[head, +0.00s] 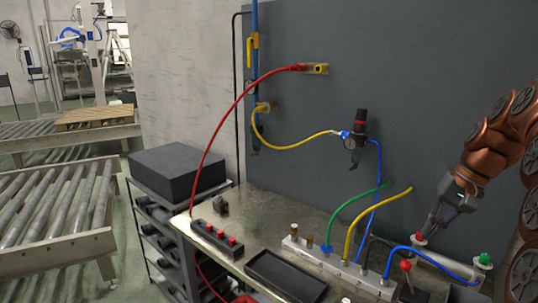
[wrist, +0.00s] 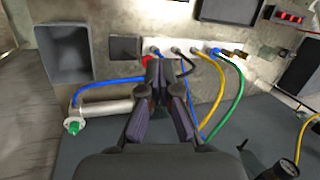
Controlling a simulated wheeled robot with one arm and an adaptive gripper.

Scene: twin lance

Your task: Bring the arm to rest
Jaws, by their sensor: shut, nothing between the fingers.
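My gripper (head: 428,231) is shut and empty, pointing down above the right part of the bench. It also shows in the wrist view (wrist: 164,72), with the fingers together. Its tips are close to the red fitting (head: 420,239) at one end of a silver cylinder (head: 447,262); I cannot tell whether they touch it. The cylinder's other end has a green fitting (head: 484,260).
A manifold (head: 335,266) carries blue, green and yellow hoses. A red-knobbed lever (head: 405,267) stands near my gripper. A regulator with a gauge (head: 355,138) hangs on the grey panel (head: 420,60). A black tray (head: 285,275) and a grey open bin (wrist: 78,52) are on the bench.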

